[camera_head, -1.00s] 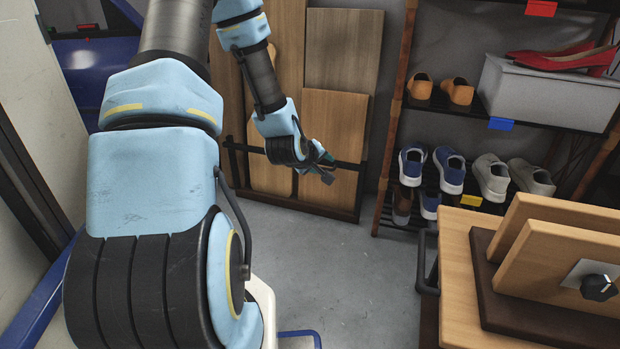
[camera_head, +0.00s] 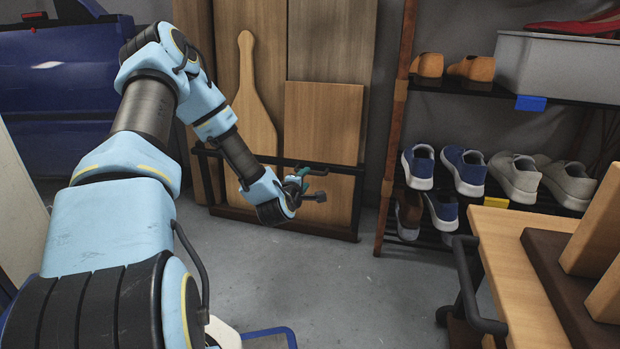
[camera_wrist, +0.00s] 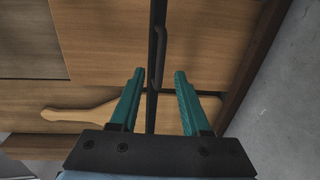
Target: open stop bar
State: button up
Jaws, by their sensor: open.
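The stop bar (camera_head: 345,169) is a thin black bar running across the front of a rack of wooden boards. In the wrist view the bar (camera_wrist: 152,110) runs up the picture, with a dark handle (camera_wrist: 159,55) on it. My gripper (camera_head: 308,178) is in front of the bar, its teal fingers partly hidden by my wrist. In the wrist view my gripper (camera_wrist: 158,74) is open and empty. The bar appears between the fingers, and the handle lies just beyond the tips. I cannot tell how much depth is between them.
Wooden boards (camera_head: 330,60) and a paddle-shaped board (camera_head: 253,100) stand behind the bar. A shoe rack (camera_head: 395,120) stands to the right. A wooden table (camera_head: 500,250) with a black side handle is at the lower right. A blue car body (camera_head: 65,75) is at the left. Grey floor (camera_head: 350,285) is clear between.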

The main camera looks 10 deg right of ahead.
aim_at(311, 173)
jog(key=shift+b+x, duration=1.4)
jog(key=shift+x, duration=2.5)
grip_shut()
